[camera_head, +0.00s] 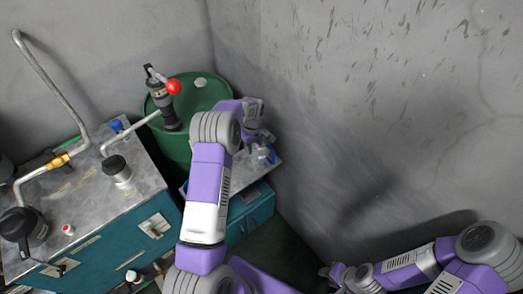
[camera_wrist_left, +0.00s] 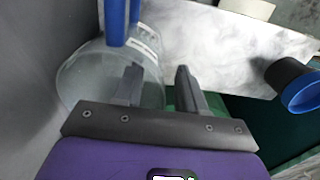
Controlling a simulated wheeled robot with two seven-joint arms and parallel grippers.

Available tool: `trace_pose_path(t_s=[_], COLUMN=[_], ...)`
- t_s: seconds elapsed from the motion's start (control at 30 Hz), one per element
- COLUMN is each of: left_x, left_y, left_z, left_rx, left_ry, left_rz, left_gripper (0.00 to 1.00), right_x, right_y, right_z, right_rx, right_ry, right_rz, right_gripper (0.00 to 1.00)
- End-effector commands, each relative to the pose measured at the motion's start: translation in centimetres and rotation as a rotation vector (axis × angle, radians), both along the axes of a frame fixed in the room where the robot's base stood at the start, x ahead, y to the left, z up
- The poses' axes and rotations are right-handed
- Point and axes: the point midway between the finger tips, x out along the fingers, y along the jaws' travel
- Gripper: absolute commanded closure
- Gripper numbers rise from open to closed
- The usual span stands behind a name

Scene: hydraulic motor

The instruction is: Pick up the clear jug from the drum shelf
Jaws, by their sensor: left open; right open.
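The clear jug (camera_wrist_left: 80,82) with a blue handle (camera_wrist_left: 116,22) stands at the upper left of the left wrist view, beside the grey wall. In the head view the jug (camera_head: 262,154) is small and partly hidden by my left arm. It is on the pale shelf (camera_head: 266,172) by the green drum; the shelf also shows in the left wrist view (camera_wrist_left: 215,45). My left gripper (camera_wrist_left: 158,82) is open; one finger overlaps the jug in that view, and I cannot tell whether they touch. My right gripper (camera_head: 332,272) is open, low in the head view, far from the jug.
A green drum (camera_head: 190,142) carries a hand pump with a red knob (camera_head: 174,87). A metal-topped bench (camera_head: 85,195) with pipes stands at left. A black container with a blue rim (camera_wrist_left: 290,82) is at right in the wrist view. The grey wall is close behind the shelf.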

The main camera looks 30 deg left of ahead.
Motion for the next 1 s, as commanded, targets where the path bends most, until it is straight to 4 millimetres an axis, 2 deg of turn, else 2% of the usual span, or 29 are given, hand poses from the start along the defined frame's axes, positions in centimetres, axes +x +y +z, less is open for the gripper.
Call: trace_pose_path(t_s=[0.17, 0.4, 0.43, 1.0], left_x=[0.06, 0.06, 0.06, 0.06], left_y=[0.0, -0.01, -0.01, -0.01], left_z=[0.09, 0.1, 0.11, 0.11], left_rx=[0.0, 0.0, 0.0, 0.0], left_ry=[-0.002, -0.002, -0.002, -0.002], left_rz=[0.0, 0.0, 0.0, 0.0], left_gripper=[0.61, 0.98, 1.0, 1.0], right_x=[0.0, 0.0, 0.0, 0.0], right_y=[0.0, 0.0, 0.0, 0.0], right_z=[0.03, 0.03, 0.03, 0.02], right_rx=[0.0, 0.0, 0.0, 0.0], right_ry=[0.0, 0.0, 0.0, 0.0], right_rz=[0.0, 0.0, 0.0, 0.0], right_gripper=[0.6, 0.6, 0.6, 0.6])
